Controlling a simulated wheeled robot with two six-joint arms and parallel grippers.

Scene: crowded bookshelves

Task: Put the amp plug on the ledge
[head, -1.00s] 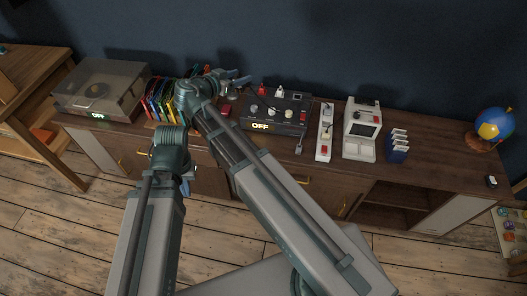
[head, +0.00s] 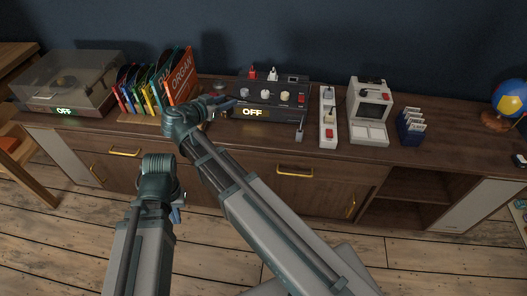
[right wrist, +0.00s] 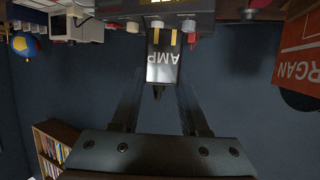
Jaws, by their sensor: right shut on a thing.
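The amp plug (right wrist: 162,72) is a dark block with a pale "AMP" label, upside down in the right wrist view, with two gold prongs pointing up in the picture. My right gripper (right wrist: 160,98) is shut on it, its fingers on either side. In the head view my right gripper (head: 224,103) is at the left end of the black console (head: 268,112) with the lit "OFF" sign; the plug cannot be made out there. My left gripper (head: 176,208) hangs in front of the cabinet, largely hidden by its arm. I cannot tell which surface is the ledge.
A red plug (head: 252,73) and a white plug (head: 273,74) stand at the console's back. A turntable (head: 70,82) and upright records (head: 180,75) stand left. A power strip (head: 328,118), a small white machine (head: 370,112) and a blue card holder (head: 411,127) stand right.

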